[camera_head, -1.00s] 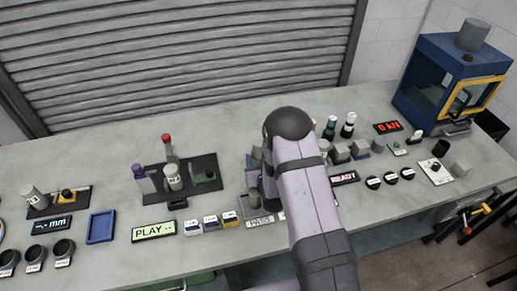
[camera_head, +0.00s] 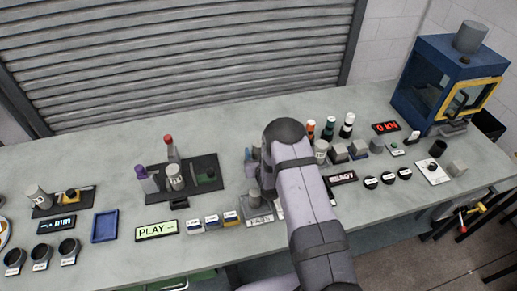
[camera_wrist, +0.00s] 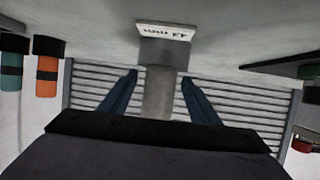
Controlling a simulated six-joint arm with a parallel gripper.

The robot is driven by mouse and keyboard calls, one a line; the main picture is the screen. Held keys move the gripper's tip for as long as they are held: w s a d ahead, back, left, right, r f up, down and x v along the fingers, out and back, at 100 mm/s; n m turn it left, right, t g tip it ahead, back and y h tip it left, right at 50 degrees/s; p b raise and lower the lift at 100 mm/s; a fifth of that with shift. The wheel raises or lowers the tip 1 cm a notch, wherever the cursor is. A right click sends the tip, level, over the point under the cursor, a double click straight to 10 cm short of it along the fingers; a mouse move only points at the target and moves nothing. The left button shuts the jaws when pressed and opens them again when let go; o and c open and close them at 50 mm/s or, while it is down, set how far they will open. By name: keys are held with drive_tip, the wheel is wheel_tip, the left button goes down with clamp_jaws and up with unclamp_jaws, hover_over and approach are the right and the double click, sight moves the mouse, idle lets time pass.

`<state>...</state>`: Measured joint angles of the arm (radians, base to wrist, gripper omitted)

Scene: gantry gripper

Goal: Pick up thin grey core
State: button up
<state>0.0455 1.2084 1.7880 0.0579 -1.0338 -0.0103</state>
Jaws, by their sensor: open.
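The thin grey core (camera_wrist: 158,92) stands upright on a wider grey block (camera_wrist: 164,52) in the wrist view, which shows the bench upside down. A white tag (camera_wrist: 163,31) is at the block's front. My gripper (camera_wrist: 160,85) is open, with one blue finger on each side of the core. Gaps show between the core and both fingers. In the head view a small grey cylinder, which looks like this core (camera_head: 254,194), stands just left of my arm.
An orange bottle (camera_wrist: 47,77) and a green bottle (camera_wrist: 11,71) stand off to the side. Small labelled boxes (camera_head: 212,222) sit left of the core. A dark tray with bottles (camera_head: 206,189) is farther left. A blue press (camera_head: 431,93) stands at the far right.

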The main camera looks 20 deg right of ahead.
clamp_jaws()
drive_tip(key=shift+w, duration=0.1)
drive_tip(key=shift+r, duration=0.2)
drive_tip(key=shift+d+r+b, duration=0.1)
drive_tip(key=shift+r+b, duration=1.25)
drive_tip(key=shift+r, duration=3.5)
